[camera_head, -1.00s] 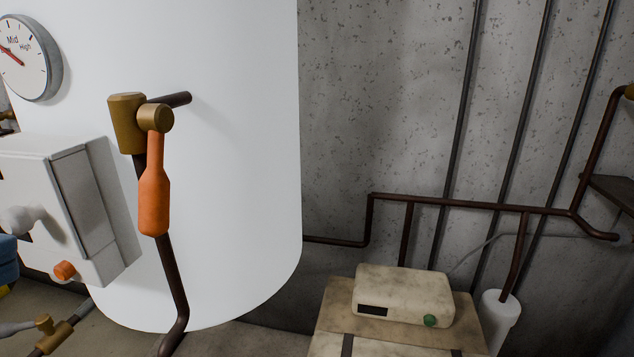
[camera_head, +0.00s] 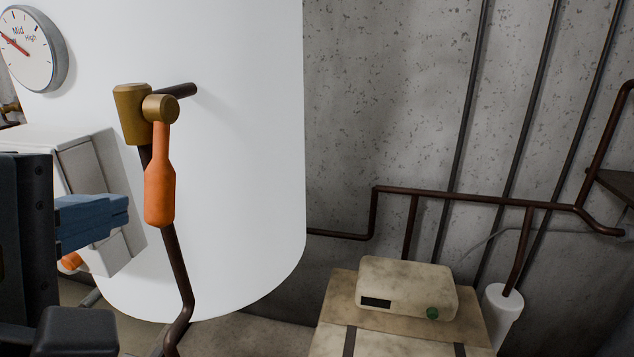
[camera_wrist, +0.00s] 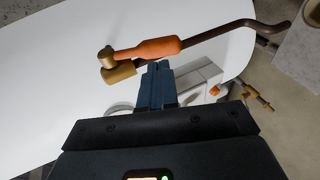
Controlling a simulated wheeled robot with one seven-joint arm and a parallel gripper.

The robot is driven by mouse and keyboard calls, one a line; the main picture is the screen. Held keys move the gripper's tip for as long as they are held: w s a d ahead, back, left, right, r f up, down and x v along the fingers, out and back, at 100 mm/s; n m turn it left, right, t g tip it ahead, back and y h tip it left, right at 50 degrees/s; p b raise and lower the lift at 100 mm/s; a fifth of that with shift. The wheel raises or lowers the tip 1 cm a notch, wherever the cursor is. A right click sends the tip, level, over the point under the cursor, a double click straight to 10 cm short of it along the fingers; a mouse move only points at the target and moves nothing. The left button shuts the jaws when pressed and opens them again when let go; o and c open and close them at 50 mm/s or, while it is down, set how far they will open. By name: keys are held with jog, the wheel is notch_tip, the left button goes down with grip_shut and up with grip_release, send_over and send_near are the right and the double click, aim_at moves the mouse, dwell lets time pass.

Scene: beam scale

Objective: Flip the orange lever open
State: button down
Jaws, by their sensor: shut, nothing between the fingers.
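The orange lever (camera_head: 160,190) hangs straight down from a brass valve (camera_head: 131,114) on a dark pipe in front of the white tank. It also shows in the wrist view (camera_wrist: 150,48). My gripper (camera_head: 126,214) is at the left of the head view, its blue fingers pointing right toward the lever's lower half. The fingers look shut and empty. In the wrist view the fingertips (camera_wrist: 158,66) are close to the lever's edge; I cannot tell whether they touch it.
The white tank (camera_head: 240,200) fills the middle, with a round gauge (camera_head: 35,50) at upper left. A grey box (camera_head: 90,160) is partly hidden behind my gripper. A beige device (camera_head: 405,288) with a green knob sits on a box at lower right. Space right of the lever is free.

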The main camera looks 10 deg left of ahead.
aim_at(159, 210)
jog(key=shift+x, duration=2.45)
jog(key=shift+w+d+f+t+b, duration=0.15)
jog(key=shift+w+f+t+b, duration=0.9)
jog(key=shift+t, duration=0.25)
jog(key=w+t+b, duration=0.1)
jog(key=w+f+n+t+b, duration=0.1)
jog(key=b, duration=0.1)
jog(key=shift+d+f+t+y, duration=0.1)
jog(key=shift+f+t+y, duration=0.15)
jog(key=shift+t+y, duration=0.05)
jog(key=w+t+b, duration=0.1)
jog(key=t+b, duration=0.1)
jog(key=b, duration=0.2)
jog(key=w+n+t+y+b, duration=0.1)
jog(key=w+t+b, duration=0.1)
jog(key=b, duration=0.2)
jog(key=w+n+t+b, duration=0.1)
jog(key=w+b, duration=0.1)
jog(key=b, duration=0.2)
jog(key=shift+d+r+t+y+b, duration=0.15)
jog(key=shift+r+t+y+b, duration=0.15)
jog(key=shift+t+b, duration=0.1)
